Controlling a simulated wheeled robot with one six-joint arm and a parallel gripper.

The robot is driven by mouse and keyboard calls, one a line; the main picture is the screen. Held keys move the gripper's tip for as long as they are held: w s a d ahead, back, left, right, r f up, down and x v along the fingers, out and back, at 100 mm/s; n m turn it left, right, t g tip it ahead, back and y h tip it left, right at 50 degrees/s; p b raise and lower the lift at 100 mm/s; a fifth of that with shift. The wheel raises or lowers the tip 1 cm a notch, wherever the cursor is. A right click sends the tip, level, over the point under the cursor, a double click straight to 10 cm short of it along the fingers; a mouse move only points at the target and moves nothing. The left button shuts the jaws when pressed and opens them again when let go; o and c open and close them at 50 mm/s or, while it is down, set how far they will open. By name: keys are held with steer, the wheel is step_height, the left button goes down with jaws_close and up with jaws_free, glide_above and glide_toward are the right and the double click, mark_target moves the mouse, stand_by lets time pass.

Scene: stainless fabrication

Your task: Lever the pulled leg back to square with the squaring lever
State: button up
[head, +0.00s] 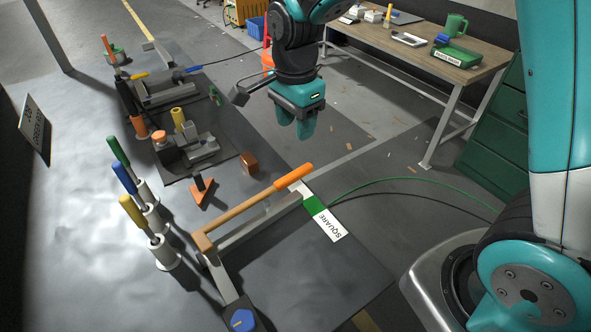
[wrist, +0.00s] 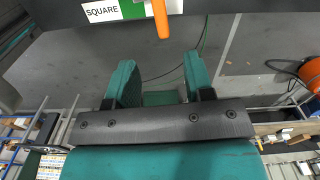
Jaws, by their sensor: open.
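The squaring lever, a tan bar (head: 245,211) with an orange grip (head: 294,178), lies across the front of the dark bench plate. A grey steel leg (head: 243,232) runs beside and below the bar. The grip's end also shows at the top of the wrist view (wrist: 161,17). It lies over the white band beside the green band (head: 315,206) of the strip marked SQUARE (head: 331,225), not over the green. My gripper (head: 295,120) hangs beyond the bench edge, apart from the grip, fingers pointing down. In the wrist view its fingers (wrist: 160,80) are apart and empty.
Green-, blue- and yellow-handled tools (head: 135,212) stand in white holders at left. An orange angle bracket (head: 203,193) and a brown block (head: 249,164) lie near the lever. A wooden workbench (head: 425,45) stands behind. Hoses (head: 400,178) cross the floor; space around my gripper looks clear.

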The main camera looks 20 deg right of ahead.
mark_target(296, 173)
step_height(296, 173, down, 13)
steer(key=shift+f+p, duration=0.2)
steer(key=shift+p, duration=0.2)
steer(key=shift+s, duration=0.1)
jaws_close()
